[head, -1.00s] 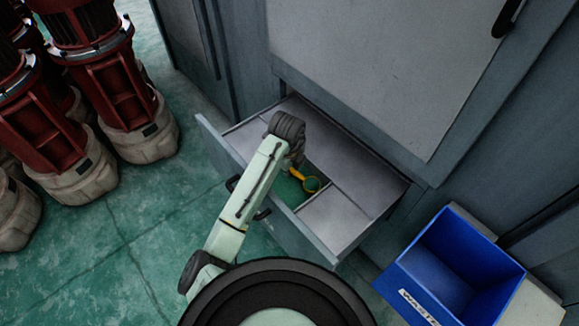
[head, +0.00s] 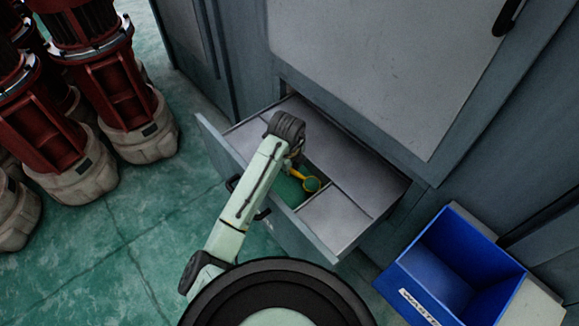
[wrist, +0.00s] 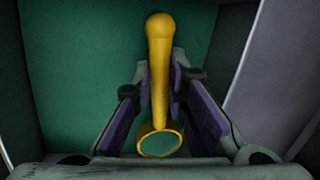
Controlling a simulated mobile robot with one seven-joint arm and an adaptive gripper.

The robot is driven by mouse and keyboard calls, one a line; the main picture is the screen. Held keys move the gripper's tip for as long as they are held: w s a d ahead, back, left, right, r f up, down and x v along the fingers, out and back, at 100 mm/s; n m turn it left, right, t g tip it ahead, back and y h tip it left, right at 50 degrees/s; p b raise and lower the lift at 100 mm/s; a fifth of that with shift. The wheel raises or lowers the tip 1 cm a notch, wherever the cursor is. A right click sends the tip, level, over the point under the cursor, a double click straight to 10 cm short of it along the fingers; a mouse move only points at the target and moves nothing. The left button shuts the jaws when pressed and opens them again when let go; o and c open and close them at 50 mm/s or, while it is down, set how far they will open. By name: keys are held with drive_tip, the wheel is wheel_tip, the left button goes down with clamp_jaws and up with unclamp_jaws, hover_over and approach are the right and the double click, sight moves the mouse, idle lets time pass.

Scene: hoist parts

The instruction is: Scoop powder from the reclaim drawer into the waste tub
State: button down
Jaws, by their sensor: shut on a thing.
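The drawer (head: 315,243) is pulled out from the grey cabinet. Grey panels cover most of its top, and one open compartment shows a green surface (wrist: 80,95). My gripper (wrist: 162,75) is shut on the handle of a yellow scoop (head: 312,184), with its dark purple pads either side. In the wrist view the scoop (wrist: 159,38) has its round cup at the bottom. The cup shows green inside; I cannot tell whether that is powder. In the head view the scoop is over the green compartment, and my arm hides part of the handle. The blue waste tub (head: 405,281) stands at lower right.
The cabinet (head: 380,70) rises directly behind the drawer. The drawer handle (head: 262,214) sticks out at the front. Several red machines (head: 70,150) on pale bases stand at left. The green floor between them and the drawer is clear.

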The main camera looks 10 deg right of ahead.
drive_tip(key=shift+r, duration=0.15)
drive_tip(key=w+p+v, duration=0.2)
drive_tip(key=p+v, duration=0.5)
drive_tip(key=v, duration=0.2)
drive_tip(key=shift+d+r, duration=0.3)
drive_tip(key=shift+r, duration=0.3)
drive_tip(key=shift+r+p, duration=0.1)
drive_tip(key=shift+p, duration=0.2)
